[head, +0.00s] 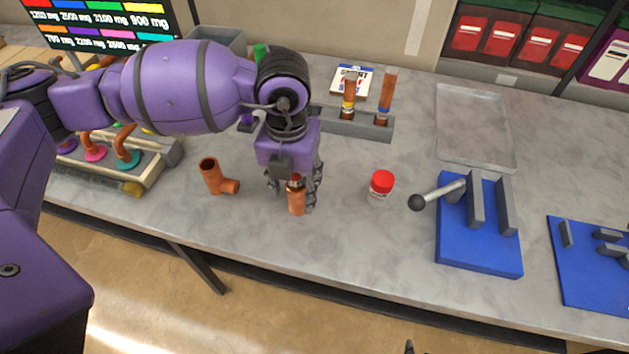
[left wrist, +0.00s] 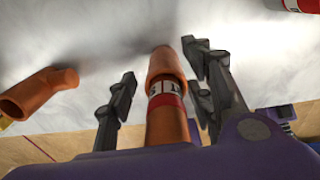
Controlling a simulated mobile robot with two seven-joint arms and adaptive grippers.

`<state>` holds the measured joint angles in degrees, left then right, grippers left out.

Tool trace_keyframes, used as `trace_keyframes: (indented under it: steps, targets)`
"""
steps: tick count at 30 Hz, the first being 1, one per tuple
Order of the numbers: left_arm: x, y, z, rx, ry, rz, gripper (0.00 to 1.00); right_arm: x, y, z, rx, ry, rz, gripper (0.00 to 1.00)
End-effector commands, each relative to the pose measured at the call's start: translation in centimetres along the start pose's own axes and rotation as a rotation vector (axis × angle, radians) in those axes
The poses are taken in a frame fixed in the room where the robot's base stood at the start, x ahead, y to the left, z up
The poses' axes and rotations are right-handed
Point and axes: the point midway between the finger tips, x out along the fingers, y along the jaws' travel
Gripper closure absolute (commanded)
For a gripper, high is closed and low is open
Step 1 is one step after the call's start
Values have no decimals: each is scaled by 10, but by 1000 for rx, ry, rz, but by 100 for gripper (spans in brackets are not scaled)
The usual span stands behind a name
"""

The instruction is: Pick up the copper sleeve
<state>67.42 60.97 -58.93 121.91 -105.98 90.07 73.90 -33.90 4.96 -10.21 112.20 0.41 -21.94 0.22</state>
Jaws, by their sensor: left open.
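The copper sleeve (head: 297,203) stands on the grey bench, between the fingers of my left gripper (head: 293,192). In the left wrist view, the copper sleeve (left wrist: 166,66) shows a smooth copper end, a red and white lettered band, and more copper nearer the camera. The fingers of my left gripper (left wrist: 158,88) are open on either side of it, with a visible gap on the left side. On the right side the finger is close, and I cannot tell whether it touches. A small dark tip at the bottom edge of the head view may be my right gripper (head: 409,347).
A copper elbow fitting (head: 212,178) lies left of the gripper. A red-lidded jar (head: 381,187) stands to the right. Behind is a grey rack (head: 345,124) with upright copper tubes.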

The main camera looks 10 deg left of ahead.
Motion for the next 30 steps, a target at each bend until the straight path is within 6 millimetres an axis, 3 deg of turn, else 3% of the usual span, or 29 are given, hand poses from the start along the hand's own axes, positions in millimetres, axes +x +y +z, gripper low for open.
trace_keyframes:
  steps: [3,14,23,30]
  targets:
    - [0,0,0,0,2,0,52,0,1,-2,0,4,1,73]
    - [0,0,-1,-1,2,0,100,0,2,-4,-1,7,3,73]
    - [-2,0,0,-1,1,0,100,0,2,-3,-1,5,3,73]
    - [-19,0,1,-1,-2,-1,100,0,2,-1,0,1,3,73]
